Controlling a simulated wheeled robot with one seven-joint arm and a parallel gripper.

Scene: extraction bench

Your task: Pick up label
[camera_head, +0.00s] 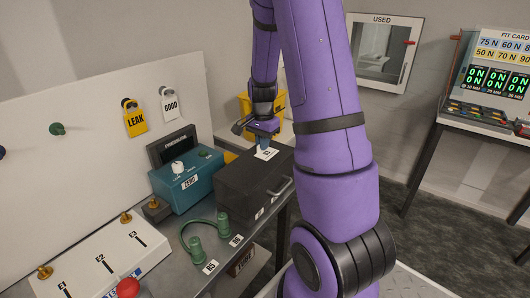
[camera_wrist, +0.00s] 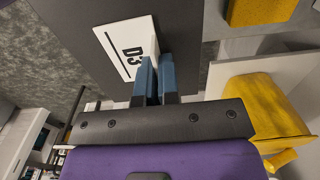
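The label is a white card marked "D3" (camera_wrist: 128,48), and it also shows as a small white patch (camera_head: 266,153) on top of the dark grey box (camera_head: 240,185). My gripper (camera_head: 263,143) points down at the label. In the wrist view its two blue fingertips (camera_wrist: 157,62) are close together, with a narrow dark gap between them, and overlap the label's near edge. Whether they touch or pinch the label is hidden.
A teal device marked "ZERO" (camera_head: 187,180) stands left of the box. A green hose piece (camera_head: 207,237) lies in front. Yellow "LEAK" (camera_head: 135,121) and white "GOOD" (camera_head: 169,105) tags hang on the panel behind. A yellow bin (camera_head: 246,103) is behind the gripper.

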